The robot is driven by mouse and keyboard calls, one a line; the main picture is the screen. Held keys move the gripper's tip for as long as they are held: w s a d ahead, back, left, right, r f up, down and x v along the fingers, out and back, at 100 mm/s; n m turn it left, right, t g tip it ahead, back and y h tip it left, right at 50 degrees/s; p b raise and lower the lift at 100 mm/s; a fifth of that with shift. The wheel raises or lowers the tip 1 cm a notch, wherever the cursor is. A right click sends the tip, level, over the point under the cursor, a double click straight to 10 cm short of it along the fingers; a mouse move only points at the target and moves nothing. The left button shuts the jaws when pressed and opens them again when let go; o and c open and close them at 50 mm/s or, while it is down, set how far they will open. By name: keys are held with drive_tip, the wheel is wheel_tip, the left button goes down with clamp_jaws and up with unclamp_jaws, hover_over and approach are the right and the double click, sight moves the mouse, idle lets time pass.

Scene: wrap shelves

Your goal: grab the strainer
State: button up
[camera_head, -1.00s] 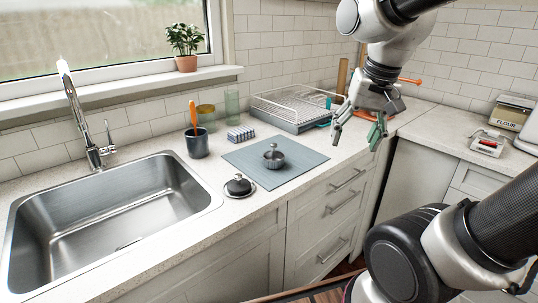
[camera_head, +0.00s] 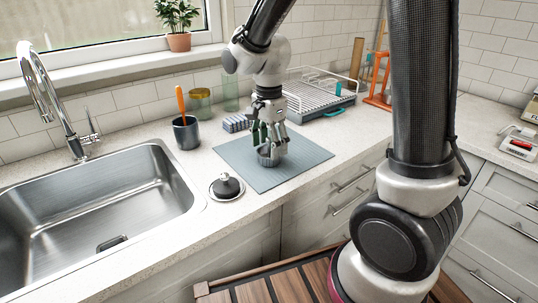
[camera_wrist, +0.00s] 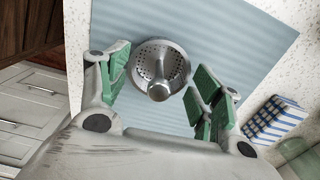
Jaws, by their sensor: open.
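The strainer (camera_head: 268,159) is a small round metal cup with a knob, sitting on the blue-grey mat (camera_head: 310,168). In the wrist view the strainer (camera_wrist: 150,53) shows its perforated inside and the knob pointing toward the camera. My gripper (camera_head: 269,142) points down over it and hides much of it in the head view. In the wrist view the green-padded fingers of my gripper (camera_wrist: 160,82) stand open on either side of the strainer. A gap shows between the strainer and the pads on both sides.
A dark domed piece with a metal knob (camera_head: 227,187) lies by the mat's left corner. A wire dish rack (camera_head: 318,92) is behind right; the sink (camera_head: 75,215) is at left.

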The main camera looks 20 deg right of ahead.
wheel_tip(320, 180, down, 2)
drive_tip(key=shift+f, duration=0.1)
drive_tip(key=c, duration=0.7)
